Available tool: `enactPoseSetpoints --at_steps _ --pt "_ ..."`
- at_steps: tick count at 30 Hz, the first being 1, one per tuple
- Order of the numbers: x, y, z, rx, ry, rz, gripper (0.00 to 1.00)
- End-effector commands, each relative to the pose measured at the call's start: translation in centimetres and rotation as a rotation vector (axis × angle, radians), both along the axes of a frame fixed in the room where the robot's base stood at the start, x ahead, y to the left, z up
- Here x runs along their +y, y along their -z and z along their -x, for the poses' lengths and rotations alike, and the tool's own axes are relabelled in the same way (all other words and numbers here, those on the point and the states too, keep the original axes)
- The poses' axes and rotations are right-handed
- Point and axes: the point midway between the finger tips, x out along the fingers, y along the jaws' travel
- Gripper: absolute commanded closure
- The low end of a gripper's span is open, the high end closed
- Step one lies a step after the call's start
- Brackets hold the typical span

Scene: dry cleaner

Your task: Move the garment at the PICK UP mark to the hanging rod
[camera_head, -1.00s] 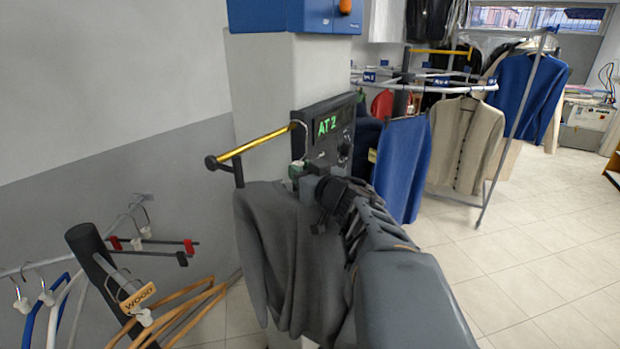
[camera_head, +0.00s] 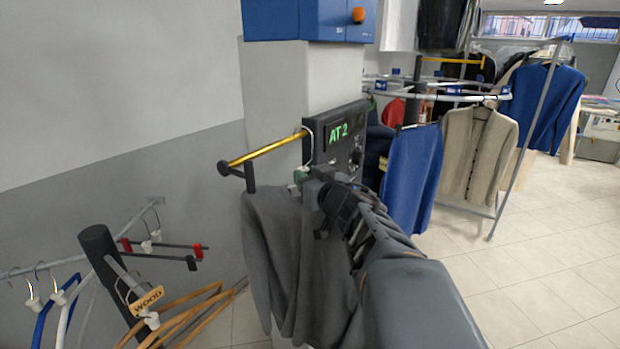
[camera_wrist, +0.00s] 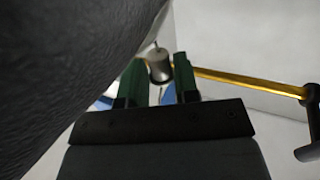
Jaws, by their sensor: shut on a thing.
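The grey garment (camera_head: 277,230) hangs on its hanger beside the pillar, below a yellow rod (camera_head: 268,147). My gripper (camera_head: 303,175) is at the top of the garment, shut on the hanger's neck. In the wrist view the green fingers of my gripper (camera_wrist: 160,78) stand on either side of the metallic hanger neck (camera_wrist: 159,66), and the dark garment (camera_wrist: 60,70) fills the left. The yellow rod (camera_wrist: 245,82) runs behind the fingers to the right. The hanger's hook (camera_head: 303,132) shows at the rod's inner end; whether it bears on the rod I cannot tell. No PICK UP mark is legible.
A rack with wooden and plastic hangers (camera_head: 155,295) stands at lower left. A round rail (camera_head: 440,97) with a blue garment (camera_head: 411,180) and a beige cardigan (camera_head: 478,155) is behind. Floor at right is clear.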

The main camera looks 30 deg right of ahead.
Motion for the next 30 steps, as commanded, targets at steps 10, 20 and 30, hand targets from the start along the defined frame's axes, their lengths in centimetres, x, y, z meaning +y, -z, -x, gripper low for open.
enactPoseSetpoints --at_steps 10,20,30 --pt "0.1 -0.1 -0.2 -0.002 0.003 0.0 1.0" --pt "0.5 -0.1 -1.1 -0.003 0.001 0.0 1.0" --pt "1.1 -0.1 -2.3 -0.003 0.002 0.0 1.0"
